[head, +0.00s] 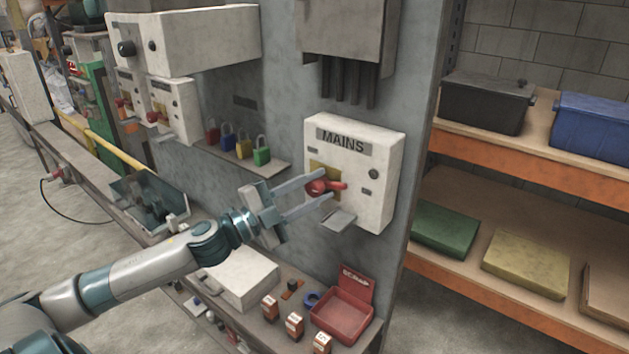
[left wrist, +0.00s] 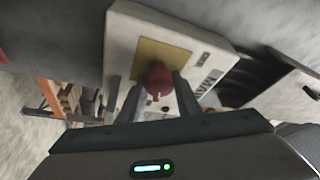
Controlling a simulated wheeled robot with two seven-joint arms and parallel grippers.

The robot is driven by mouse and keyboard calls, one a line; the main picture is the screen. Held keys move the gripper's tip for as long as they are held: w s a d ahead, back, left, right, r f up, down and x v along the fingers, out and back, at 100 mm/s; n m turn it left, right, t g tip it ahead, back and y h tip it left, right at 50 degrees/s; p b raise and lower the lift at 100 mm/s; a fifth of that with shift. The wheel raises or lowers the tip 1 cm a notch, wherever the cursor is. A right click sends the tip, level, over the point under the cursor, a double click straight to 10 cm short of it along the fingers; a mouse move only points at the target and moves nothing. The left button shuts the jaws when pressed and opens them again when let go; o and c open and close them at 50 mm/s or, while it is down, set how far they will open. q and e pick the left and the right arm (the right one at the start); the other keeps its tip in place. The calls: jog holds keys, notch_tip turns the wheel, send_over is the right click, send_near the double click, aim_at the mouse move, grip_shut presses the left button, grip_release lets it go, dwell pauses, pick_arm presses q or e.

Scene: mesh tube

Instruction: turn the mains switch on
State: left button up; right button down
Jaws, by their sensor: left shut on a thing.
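The mains switch box (head: 354,192) is a pale box labelled MAINS on the grey panel. In the left wrist view the red handle (left wrist: 158,80) shows between the fingers, in front of the yellow plate (left wrist: 160,58). The fingers hide part of the handle. My right gripper is not in view.
A small shelf (head: 262,162) with several coloured padlocks is left of the box. Below are a red SCRAP bin (head: 340,318), a white box (head: 238,277) and small cartons (head: 294,325). Shelving with crates (head: 487,101) stands at right.

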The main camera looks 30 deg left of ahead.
aim_at(311, 192)
pick_arm(q)
jog(key=shift+m+g+p, duration=0.6)
jog(key=shift+m+p, duration=0.2)
jog(key=shift+m, duration=0.8)
jog(key=o, duration=1.1)
jog(key=shift+f, duration=0.1)
jog(key=shift+c, duration=0.2)
jog(key=shift+s+a, duration=0.1)
jog(key=shift+s, duration=0.1)
jog(key=shift+b+v, duration=0.85)
jog(key=shift+v, duration=0.45)
jog(key=shift+b+v, duration=0.45)
jog(key=shift+v, duration=1)
jog(key=r+b+v, duration=0.1)
jog(key=v, duration=1)
jog(key=shift+s+f, duration=0.25)
jog(key=shift+f, duration=0.2)
